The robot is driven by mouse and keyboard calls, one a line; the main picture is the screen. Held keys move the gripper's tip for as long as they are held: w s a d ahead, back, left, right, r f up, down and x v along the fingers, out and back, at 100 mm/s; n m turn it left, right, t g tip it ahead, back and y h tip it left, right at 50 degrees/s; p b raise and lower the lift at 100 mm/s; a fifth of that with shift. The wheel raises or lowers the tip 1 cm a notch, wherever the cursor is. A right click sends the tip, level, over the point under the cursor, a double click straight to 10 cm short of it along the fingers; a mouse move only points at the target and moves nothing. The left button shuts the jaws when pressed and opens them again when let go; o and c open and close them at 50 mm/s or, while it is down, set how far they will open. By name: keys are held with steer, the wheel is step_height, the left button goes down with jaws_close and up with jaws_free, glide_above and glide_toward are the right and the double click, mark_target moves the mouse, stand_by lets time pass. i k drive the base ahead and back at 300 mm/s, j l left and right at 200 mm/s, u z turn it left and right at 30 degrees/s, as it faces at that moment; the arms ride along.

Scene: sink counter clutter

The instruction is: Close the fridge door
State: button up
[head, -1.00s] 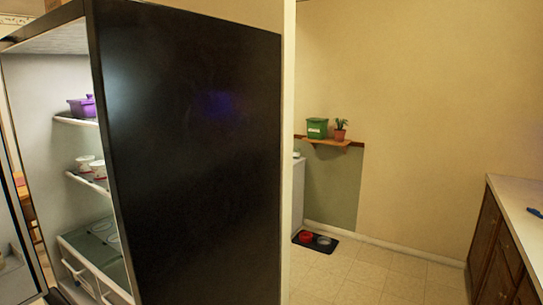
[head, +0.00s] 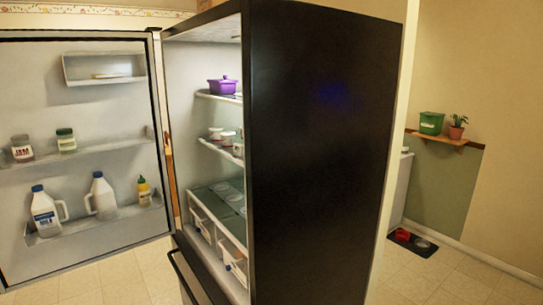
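A black fridge (head: 318,150) stands in the middle of the head view, its dark side panel toward me. Its door (head: 105,110) is wide open at the left, with the white inner face showing. The door's shelves hold jugs, jars and a yellow bottle. Inside the fridge, a purple container (head: 223,86) sits on the upper shelf and several small cups (head: 222,136) on the one below. Clear drawers (head: 205,222) are at the bottom. The outer face of the door is hidden. My gripper is not in view.
Free tiled floor (head: 110,280) lies under and in front of the open door. At the right, a wall shelf (head: 440,139) holds a green box (head: 431,122) and a potted plant (head: 457,127). A dark mat with bowls (head: 413,242) lies on the floor below.

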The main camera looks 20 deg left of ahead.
mark_target(46, 86)
steer(key=j+u, duration=0.9)
steer(key=i+j+u, duration=0.2)
steer(key=u, duration=0.25)
steer(key=i+j+u, duration=0.2)
steer(key=j+u, duration=0.15)
steer(key=u, duration=0.15)
steer(key=i+j+u, duration=0.2)
steer(key=u, duration=0.25)
steer(key=i+j+u, duration=0.55)
steer(key=i+u, duration=0.15)
steer(key=u, duration=0.15)
steer(key=i+j, duration=0.1)
steer(key=i, duration=0.45)
steer(key=i+j, duration=0.1)
steer(key=i, duration=0.45)
steer(key=i+j+z, duration=0.1)
steer(key=i+z, duration=0.3)
steer(key=i+j+z, duration=0.2)
steer(key=i+z, duration=0.2)
steer(key=i+j+z, duration=0.15)
steer(key=z, duration=0.3)
steer(key=i+j+z, duration=0.25)
steer(key=z, duration=0.2)
steer(key=i+j+z, duration=0.2)
steer(key=z, duration=0.3)
steer(key=j+z, duration=0.45)
steer(key=i, duration=0.05)
